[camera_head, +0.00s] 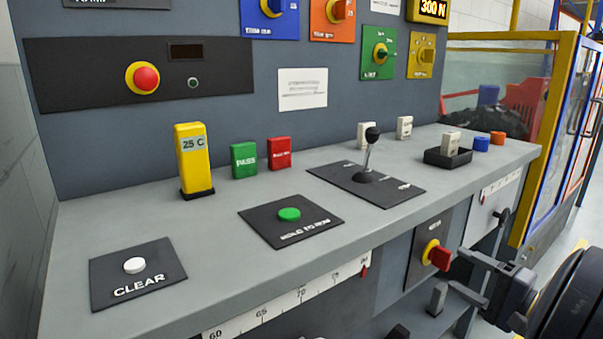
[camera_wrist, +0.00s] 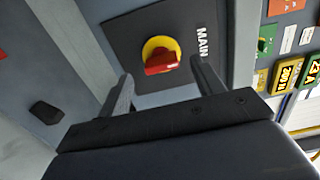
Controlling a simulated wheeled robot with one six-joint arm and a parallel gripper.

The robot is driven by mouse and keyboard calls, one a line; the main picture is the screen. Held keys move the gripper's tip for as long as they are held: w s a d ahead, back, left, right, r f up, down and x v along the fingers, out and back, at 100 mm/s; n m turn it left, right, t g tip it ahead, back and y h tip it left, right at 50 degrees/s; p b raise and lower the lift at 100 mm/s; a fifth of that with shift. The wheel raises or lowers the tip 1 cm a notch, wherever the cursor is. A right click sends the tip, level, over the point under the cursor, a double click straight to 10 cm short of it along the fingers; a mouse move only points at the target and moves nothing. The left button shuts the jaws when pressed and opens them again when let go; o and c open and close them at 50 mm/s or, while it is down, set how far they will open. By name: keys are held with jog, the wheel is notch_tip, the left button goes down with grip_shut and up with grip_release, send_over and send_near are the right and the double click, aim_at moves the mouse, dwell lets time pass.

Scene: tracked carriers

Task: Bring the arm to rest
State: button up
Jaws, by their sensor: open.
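My gripper (camera_head: 452,276) is at the lower right of the head view, in front of the console's front face. Its two fingers are apart with nothing between them. In the wrist view my gripper (camera_wrist: 161,78) points at a red rotary handle (camera_wrist: 162,63) on a yellow disc, on a dark plate marked MAIN. The handle appears just beyond the fingertips, between them in the picture; I see no contact. In the head view the same red handle (camera_head: 439,257) sits on the console front, left of the fingers.
The grey console top (camera_head: 225,222) overhangs the front face above my gripper. It carries a joystick (camera_head: 371,155), a green button (camera_head: 289,214), a white button (camera_head: 134,265) and a yellow block (camera_head: 193,160). A yellow-framed glass enclosure (camera_head: 548,140) stands at the right.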

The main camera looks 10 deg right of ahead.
aim_at(448, 264)
jog(key=x, duration=0.3)
jog(key=shift+w+a+b, duration=0.1)
jog(key=shift+w+b, duration=0.05)
jog(key=shift+b, duration=0.25)
